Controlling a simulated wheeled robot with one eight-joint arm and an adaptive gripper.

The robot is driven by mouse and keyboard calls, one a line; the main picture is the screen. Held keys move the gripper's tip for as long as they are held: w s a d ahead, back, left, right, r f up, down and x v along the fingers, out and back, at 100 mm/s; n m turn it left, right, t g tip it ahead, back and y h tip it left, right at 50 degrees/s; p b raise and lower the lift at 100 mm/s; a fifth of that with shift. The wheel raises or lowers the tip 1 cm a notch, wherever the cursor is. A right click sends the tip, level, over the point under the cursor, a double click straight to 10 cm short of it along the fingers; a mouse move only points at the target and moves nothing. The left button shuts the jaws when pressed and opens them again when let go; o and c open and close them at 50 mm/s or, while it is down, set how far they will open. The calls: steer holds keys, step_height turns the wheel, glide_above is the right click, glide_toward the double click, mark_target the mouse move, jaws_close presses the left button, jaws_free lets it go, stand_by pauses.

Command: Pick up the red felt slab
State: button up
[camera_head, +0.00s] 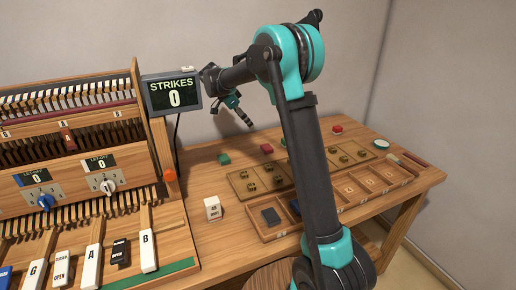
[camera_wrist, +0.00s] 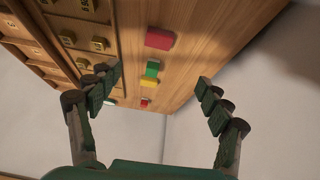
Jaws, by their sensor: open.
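A red slab (camera_head: 267,148) lies flat near the back edge of the wooden table, beyond the tray with brass pieces. It shows in the wrist view as a red block (camera_wrist: 159,39), above the middle of the picture. My gripper (camera_head: 244,116) is in the air above the back of the table, left of and higher than the slab. In the wrist view my gripper (camera_wrist: 160,83) is open and empty, with its fingers wide apart. The red slab lies farther up the picture than the fingertips, clear of them.
A green block (camera_wrist: 152,68) and a yellow block (camera_wrist: 149,82) lie in line with the slab. Another green block (camera_head: 224,158) is to its left. A tray with brass pieces (camera_head: 240,184) lies in front. The strikes display (camera_head: 173,93) stands at the left. A thin red strip (camera_head: 415,160) lies far right.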

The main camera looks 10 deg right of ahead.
glide_toward(267, 147)
steer(key=x, duration=0.2)
steer(key=shift+w+f, duration=0.25)
steer(key=shift+w, duration=0.05)
steer(key=shift+x, duration=3)
steer(key=shift+s, duration=0.25)
steer(key=c, duration=0.9)
